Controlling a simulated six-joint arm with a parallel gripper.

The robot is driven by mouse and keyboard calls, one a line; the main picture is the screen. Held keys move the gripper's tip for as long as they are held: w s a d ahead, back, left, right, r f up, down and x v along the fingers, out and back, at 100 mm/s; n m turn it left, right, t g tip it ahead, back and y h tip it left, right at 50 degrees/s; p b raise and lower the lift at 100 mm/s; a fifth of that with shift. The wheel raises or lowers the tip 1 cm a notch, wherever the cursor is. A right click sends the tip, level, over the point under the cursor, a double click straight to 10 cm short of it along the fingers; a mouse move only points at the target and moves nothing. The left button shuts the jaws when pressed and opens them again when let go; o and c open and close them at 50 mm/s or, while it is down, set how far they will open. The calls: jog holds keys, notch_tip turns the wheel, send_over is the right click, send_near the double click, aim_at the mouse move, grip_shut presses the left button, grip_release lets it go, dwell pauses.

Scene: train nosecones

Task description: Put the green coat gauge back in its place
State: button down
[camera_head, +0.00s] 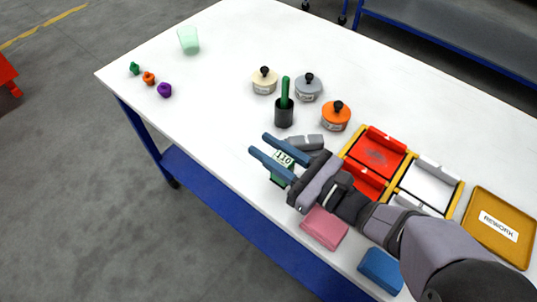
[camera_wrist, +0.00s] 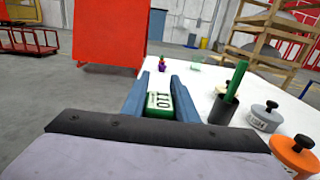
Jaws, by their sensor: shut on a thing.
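The green coat gauge is a small green block with a white face marked 110. It sits between the two blue fingers of my gripper (camera_head: 260,145) in the head view, where its label (camera_head: 284,157) shows. In the wrist view the gauge (camera_wrist: 159,103) lies between the fingers, its label facing up toward the camera. My gripper is shut on it near the table's front edge. I cannot tell how far the gauge is above the table. A grey block (camera_head: 305,142) lies just behind the gripper. I cannot make out which spot is the gauge's place.
A black cup (camera_head: 284,117) with a green stick and lidded pots in cream (camera_head: 264,86), grey (camera_head: 308,92) and orange (camera_head: 336,121) stand behind the gripper. Pink (camera_head: 324,229) and blue (camera_head: 381,271) blocks, a yellow-edged rack (camera_head: 456,203) and a REWORK tray (camera_head: 525,256) lie right. The table's left is mostly clear.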

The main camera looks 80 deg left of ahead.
jog(key=shift+f, duration=1.45)
jog(key=shift+f, duration=0.2)
jog(key=c, duration=1.4)
grip_release()
jog(key=shift+r, duration=0.1)
jog(key=shift+r, duration=0.15)
jog(key=b+v, duration=0.2)
jog(key=v, duration=0.9)
jog(key=shift+w, duration=0.15)
jog(key=shift+w+d, duration=0.25)
jog(key=shift+d, duration=0.1)
